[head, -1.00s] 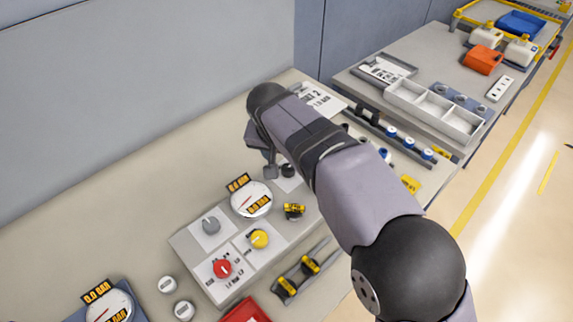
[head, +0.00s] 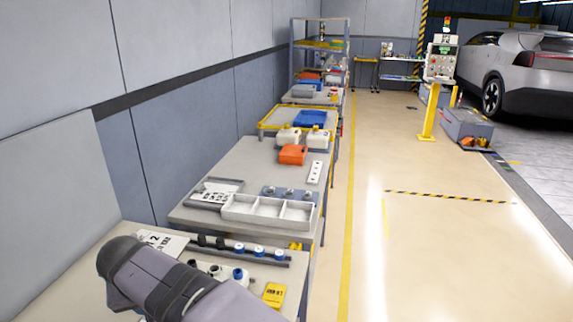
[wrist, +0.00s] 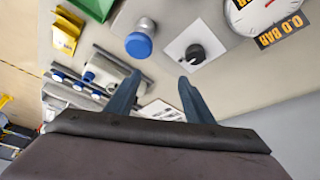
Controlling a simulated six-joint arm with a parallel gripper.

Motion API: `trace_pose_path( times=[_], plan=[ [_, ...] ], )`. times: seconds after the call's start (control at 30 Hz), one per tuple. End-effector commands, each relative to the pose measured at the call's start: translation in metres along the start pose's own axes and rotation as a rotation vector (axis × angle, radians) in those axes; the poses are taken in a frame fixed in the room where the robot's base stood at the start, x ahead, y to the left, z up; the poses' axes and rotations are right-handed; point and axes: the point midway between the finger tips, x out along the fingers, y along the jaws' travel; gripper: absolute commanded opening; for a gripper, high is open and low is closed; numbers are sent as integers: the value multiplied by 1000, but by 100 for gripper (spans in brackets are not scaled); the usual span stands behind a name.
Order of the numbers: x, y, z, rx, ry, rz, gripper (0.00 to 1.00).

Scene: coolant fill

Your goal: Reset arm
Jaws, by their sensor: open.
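My gripper (wrist: 157,92) shows in the wrist view with its two dark blue fingers apart and nothing between them. It hangs over the near bench, next to a blue-capped fitting (wrist: 139,44) and a black knob on a white plate (wrist: 184,50); neither is touched as far as I can see. In the head view my arm crosses the lower left, and its gripper end is hidden. A gauge reading 0.0 BAR (wrist: 262,14) is at the top right of the wrist view.
A rail with blue-capped fittings (head: 259,252) and a yellow tag (head: 274,294) lie on the near bench. Beyond it stand a white divided tray (head: 268,212), an orange container (head: 292,155) and white jugs (head: 318,138). The floor aisle (head: 400,240) on the right is clear.

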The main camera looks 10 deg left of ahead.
Motion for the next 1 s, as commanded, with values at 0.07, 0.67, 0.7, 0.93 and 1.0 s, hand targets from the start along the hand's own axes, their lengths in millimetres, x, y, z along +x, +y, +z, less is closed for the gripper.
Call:
trace_pose_path(
  times=[0.07,0.67,0.7,0.93,1.0],
  plan=[
    [8,44,-8,11,3,27,48],
    [-13,358,204,361,-329,128,48],
    [-18,366,225,389,-348,126,48],
    [-36,380,320,523,-417,106,48],
    [-39,379,336,548,-428,101,48]
  ],
)
